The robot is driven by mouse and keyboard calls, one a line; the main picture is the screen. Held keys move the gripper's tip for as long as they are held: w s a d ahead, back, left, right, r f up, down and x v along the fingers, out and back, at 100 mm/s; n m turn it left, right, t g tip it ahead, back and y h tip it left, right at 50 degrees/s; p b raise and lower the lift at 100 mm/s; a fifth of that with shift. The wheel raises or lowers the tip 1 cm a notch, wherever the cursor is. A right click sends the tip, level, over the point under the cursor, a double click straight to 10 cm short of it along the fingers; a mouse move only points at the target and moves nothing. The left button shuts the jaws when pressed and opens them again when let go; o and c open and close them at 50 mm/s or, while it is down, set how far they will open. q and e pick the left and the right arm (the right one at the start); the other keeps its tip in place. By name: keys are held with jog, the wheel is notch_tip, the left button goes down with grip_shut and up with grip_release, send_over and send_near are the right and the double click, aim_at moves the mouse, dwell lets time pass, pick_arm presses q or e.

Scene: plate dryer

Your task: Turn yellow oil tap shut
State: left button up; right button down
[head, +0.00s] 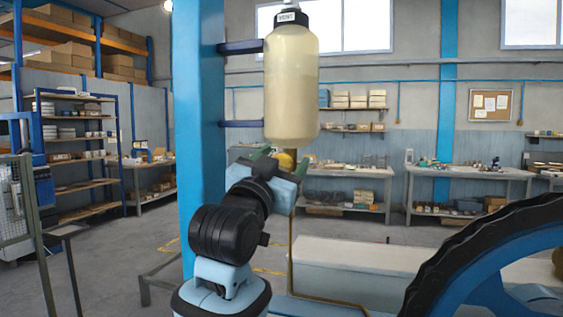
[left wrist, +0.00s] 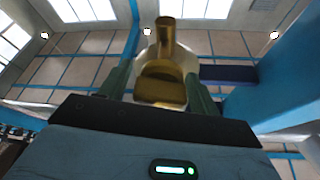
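The yellow oil tap (head: 286,161) shows as a small yellow knob under the pale oil bottle (head: 291,85) in the head view. In the left wrist view the tap (left wrist: 162,85) is brass-yellow, with a flat handle and a stem above it. My left gripper (head: 280,161) is at the tap, below the bottle. Its two green fingers stand apart on either side of the handle in the left wrist view (left wrist: 160,78). Gaps show between handle and fingers, so the gripper looks open. It hides part of the tap in the head view. My right gripper is not in view.
A blue post (head: 197,110) stands close left of the bottle, with two dark brackets (head: 240,47) reaching to it. A large black-rimmed blue wheel (head: 480,245) is at the lower right. A pale box-like surface (head: 355,262) lies below. Shelves and benches are far behind.

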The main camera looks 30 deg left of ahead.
pick_arm(q)
jog(key=c, duration=0.8)
jog(key=shift+a+n+y, duration=0.1)
jog(key=shift+n+y, duration=1.2)
jog(key=shift+n, duration=1.2)
jog(key=o, duration=1)
jog(key=shift+s, duration=0.1)
jog(key=shift+v, duration=3.85)
